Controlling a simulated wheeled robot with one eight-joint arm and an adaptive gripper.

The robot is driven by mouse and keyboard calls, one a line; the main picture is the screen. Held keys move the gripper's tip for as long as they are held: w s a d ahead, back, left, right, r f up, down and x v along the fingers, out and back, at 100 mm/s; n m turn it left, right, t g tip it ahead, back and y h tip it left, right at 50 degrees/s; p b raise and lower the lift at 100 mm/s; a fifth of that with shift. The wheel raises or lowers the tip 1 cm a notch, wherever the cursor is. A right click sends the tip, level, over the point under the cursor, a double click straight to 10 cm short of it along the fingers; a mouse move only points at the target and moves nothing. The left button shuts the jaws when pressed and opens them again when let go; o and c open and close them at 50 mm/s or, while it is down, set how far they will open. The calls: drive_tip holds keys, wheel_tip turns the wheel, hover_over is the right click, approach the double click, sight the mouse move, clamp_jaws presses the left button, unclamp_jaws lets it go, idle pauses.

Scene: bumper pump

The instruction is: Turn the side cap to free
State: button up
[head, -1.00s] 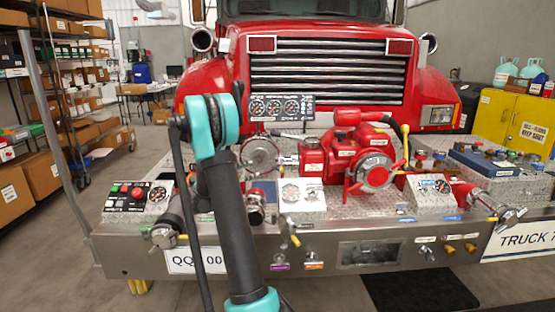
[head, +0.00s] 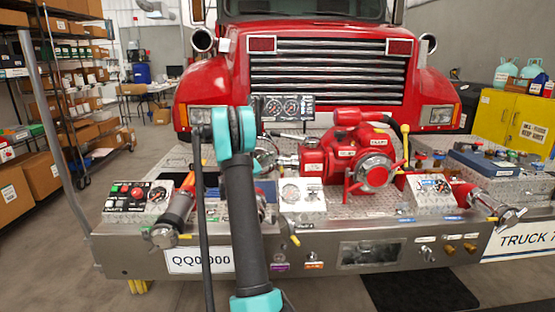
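A metal cap with lugs (head: 162,236) closes the end of the left outlet pipe (head: 179,207) at the bumper's left. A similar metal cap (head: 508,216) is on the red right outlet pipe (head: 478,197). The red pump (head: 340,160) in the middle has a round silver cap (head: 373,170) on its front. I cannot tell which of these the task calls the side cap. My arm rises in front of the left-middle part of the bumper. My gripper does not show; the arm links cover what lies behind them, including part of the gauges.
The diamond-plate bumper deck carries a left control box (head: 138,197), a middle gauge box (head: 302,194), a right gauge box (head: 431,189) and a blue-topped unit (head: 490,163). A shelf rack (head: 75,95) stands left. A yellow cabinet (head: 515,120) stands right.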

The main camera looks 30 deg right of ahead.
sight(276, 158)
drive_tip(key=shift+x, duration=1.9)
drive_tip(key=shift+c, duration=0.2)
clamp_jaws()
